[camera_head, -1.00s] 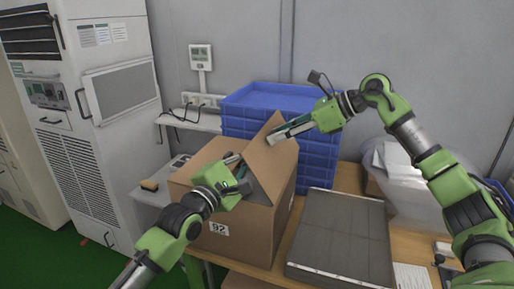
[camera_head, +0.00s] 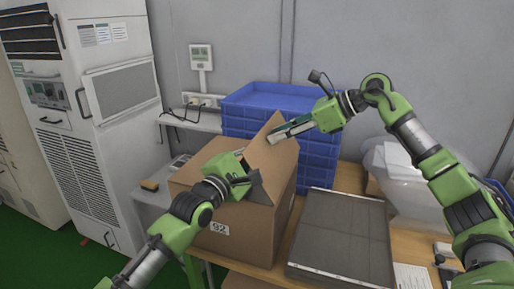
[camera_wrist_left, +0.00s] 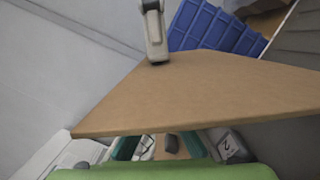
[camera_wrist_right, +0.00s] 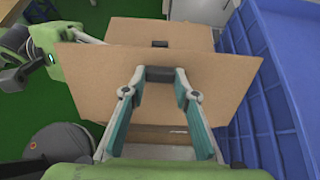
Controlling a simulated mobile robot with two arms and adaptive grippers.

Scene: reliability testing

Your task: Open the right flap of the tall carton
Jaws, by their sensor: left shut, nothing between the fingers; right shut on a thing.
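The tall brown carton (camera_head: 240,230) stands on the wooden table, marked 92. Its right flap (camera_head: 275,155) stands up, tilted. My right gripper (camera_head: 274,138) is shut on the flap's upper edge; the right wrist view shows its fingers (camera_wrist_right: 162,78) at the flap's cardboard (camera_wrist_right: 185,62). My left gripper (camera_head: 253,178) is shut and empty at the carton's top, beside the flap. In the left wrist view, the flap (camera_wrist_left: 200,95) crosses in front and hides part of my left fingers. The carton's inside is mostly hidden.
A stack of blue crates (camera_head: 270,105) stands behind the carton. A grey flat tray (camera_head: 340,240) lies to its right. A clear bag with white contents (camera_head: 395,165) is farther right. A white machine (camera_head: 90,110) stands at left.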

